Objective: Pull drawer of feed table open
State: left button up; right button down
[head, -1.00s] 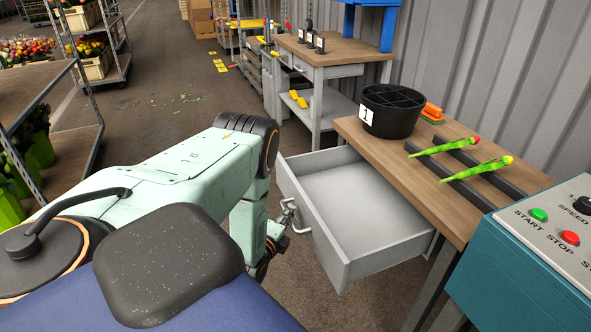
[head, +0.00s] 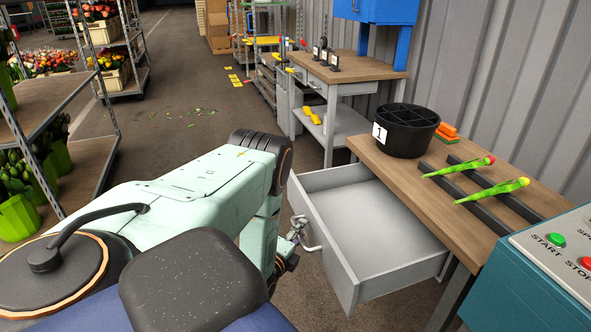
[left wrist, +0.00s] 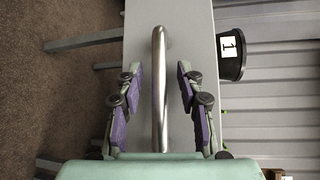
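The grey drawer (head: 385,232) of the wooden-topped feed table (head: 445,205) stands far out, and its empty inside shows. Its front carries a curved metal handle (head: 310,238). My left gripper (head: 298,231) is at the handle on the outer side of the drawer front. In the left wrist view the handle (left wrist: 159,85) runs upright between the two purple-padded fingers (left wrist: 158,95), with a clear gap on both sides. The left gripper is open around the handle. My right gripper is not in view.
A teal control box (head: 535,275) is at the right. Flower racks (head: 50,150) stand left. The floor between is mostly clear.

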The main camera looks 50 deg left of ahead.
pick_arm(q)
jog(key=v, duration=1.2)
dwell(0.3)
jog(key=s+d+f+n+g+h, duration=0.4)
jog(key=s+d+f+n+g, duration=0.45)
jog(key=f+n, duration=0.3)
jog(key=s+d+r+n+g+h, duration=0.1)
jog(key=s+d+r+n+g, duration=0.1)
jog(key=s+d, duration=0.3)
jog(key=s+d+r+n+g+h, duration=0.1)
jog(key=s+d+r+g, duration=0.3)
jog(key=d, duration=0.5)
jog(key=shift+s+r+n, duration=0.15)
jog(key=shift+s+n, duration=0.3)
